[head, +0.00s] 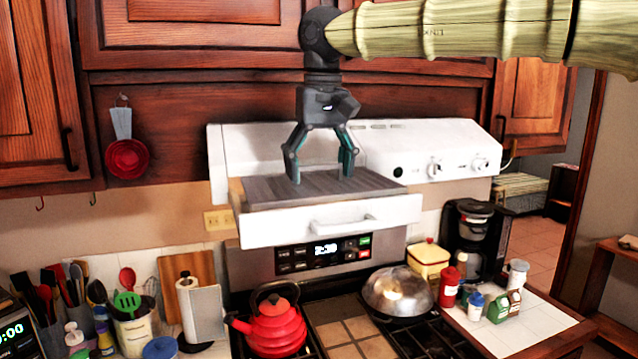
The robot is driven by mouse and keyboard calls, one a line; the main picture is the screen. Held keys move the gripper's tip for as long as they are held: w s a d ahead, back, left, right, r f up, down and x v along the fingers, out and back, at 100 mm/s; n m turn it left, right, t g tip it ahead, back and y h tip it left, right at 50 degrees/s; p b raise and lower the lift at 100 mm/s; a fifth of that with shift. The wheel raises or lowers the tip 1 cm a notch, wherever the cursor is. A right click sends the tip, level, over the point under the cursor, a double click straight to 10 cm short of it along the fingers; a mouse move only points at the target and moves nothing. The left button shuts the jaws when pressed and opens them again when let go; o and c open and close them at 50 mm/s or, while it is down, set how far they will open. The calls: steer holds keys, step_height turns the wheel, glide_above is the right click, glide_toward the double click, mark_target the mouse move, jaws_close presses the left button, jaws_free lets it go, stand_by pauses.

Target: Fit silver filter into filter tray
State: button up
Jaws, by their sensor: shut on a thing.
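The silver filter (376,182) is a flat, grey, ribbed panel in the head view. It lies roughly level at the top of the filter tray (270,232), a white drawer with a handle that stands pulled out from the white hood. The filter's front edge shows along the tray's front wall; I cannot tell whether it sits fully down inside. My gripper (320,180) points down from above, its two fingers spread wide with the tips at the filter's upper face. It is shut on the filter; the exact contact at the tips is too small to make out.
The white hood (450,150) with knobs stands behind the tray. Below are a red kettle (275,328), a domed metal lid (398,292) and the stove. A coffee maker (478,240) and several small containers stand at right. Wooden cabinets (420,38) hang close behind my arm.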

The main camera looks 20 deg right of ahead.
mark_target(319, 182)
steer(key=shift+a+f+p, duration=0.1)
steer(key=shift+f+p, duration=0.55)
steer(key=shift+f, duration=1.3)
steer(key=shift+f, duration=0.1)
steer(key=o, duration=1.1)
steer(key=shift+o, duration=0.2)
steer(key=r+b, duration=0.1)
steer(key=r, duration=0.2)
steer(key=s+r+b, duration=0.1)
steer(key=r+b, duration=0.1)
steer(key=r, duration=0.2)
steer(key=r+b, duration=0.1)
steer(key=r, duration=0.3)
steer(key=shift+s, duration=0.2)
steer(key=shift+r, duration=0.6)
steer(key=shift+s, duration=0.1)
